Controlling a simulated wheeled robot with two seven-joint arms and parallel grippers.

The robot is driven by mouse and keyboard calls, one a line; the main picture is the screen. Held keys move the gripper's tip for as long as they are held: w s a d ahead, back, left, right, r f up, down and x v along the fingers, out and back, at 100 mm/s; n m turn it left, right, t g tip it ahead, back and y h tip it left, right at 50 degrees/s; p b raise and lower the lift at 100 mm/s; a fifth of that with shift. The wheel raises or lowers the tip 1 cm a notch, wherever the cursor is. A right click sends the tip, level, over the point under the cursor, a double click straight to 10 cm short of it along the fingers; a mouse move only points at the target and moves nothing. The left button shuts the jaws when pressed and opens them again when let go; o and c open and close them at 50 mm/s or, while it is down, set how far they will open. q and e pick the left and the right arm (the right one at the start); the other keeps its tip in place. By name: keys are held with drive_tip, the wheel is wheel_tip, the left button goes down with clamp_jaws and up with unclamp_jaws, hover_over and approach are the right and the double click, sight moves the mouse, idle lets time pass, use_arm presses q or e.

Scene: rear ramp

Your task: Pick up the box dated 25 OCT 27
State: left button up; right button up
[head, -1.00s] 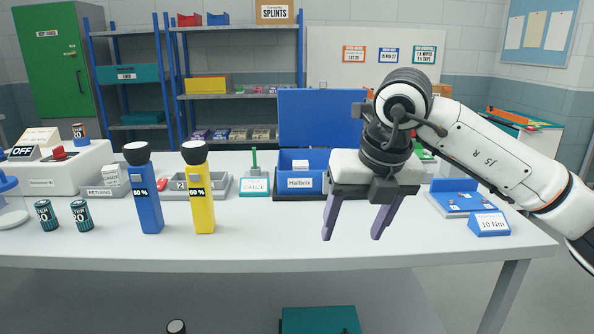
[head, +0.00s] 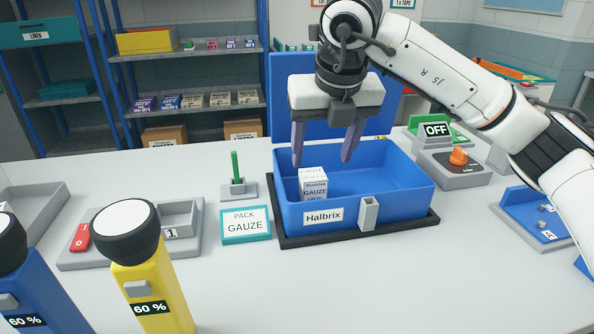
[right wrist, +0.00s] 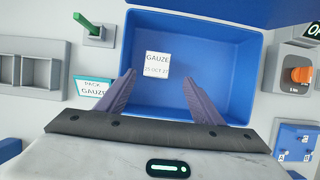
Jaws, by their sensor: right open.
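A small white gauze box (head: 313,184) sits inside the open blue Halbrix bin (head: 410,197), towards its left side. In the right wrist view the box (right wrist: 157,64) shows its top, printed GAUZE with a date line that appears to read 25 OCT 27. My right gripper (head: 322,162) is open and empty, with its fingers pointing down over the bin. In the right wrist view the box shows beyond and between the two fingertips (right wrist: 158,78). No contact with the box shows. My left gripper is not in view.
The bin's blue lid (head: 310,130) stands raised behind it. A PACK GAUZE sign (head: 246,225) and a green peg (head: 236,170) stand left of the bin. A yellow torch (head: 152,290) is at front left. An orange knob unit (head: 457,160) is at right.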

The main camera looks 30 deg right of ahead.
sight(314, 176)
drive_tip(key=x, duration=0.4)
drive_tip(key=shift+s+f, duration=0.15)
drive_tip(key=shift+f, duration=0.05)
drive_tip(key=x, duration=0.3)
drive_tip(key=w+x, duration=0.1)
drive_tip(key=x, duration=0.1)
drive_tip(key=shift+a+f+p, duration=0.1)
drive_tip(key=shift+a+p, duration=0.15)
drive_tip(key=shift+p, duration=0.05)
drive_tip(key=c, duration=1.2)
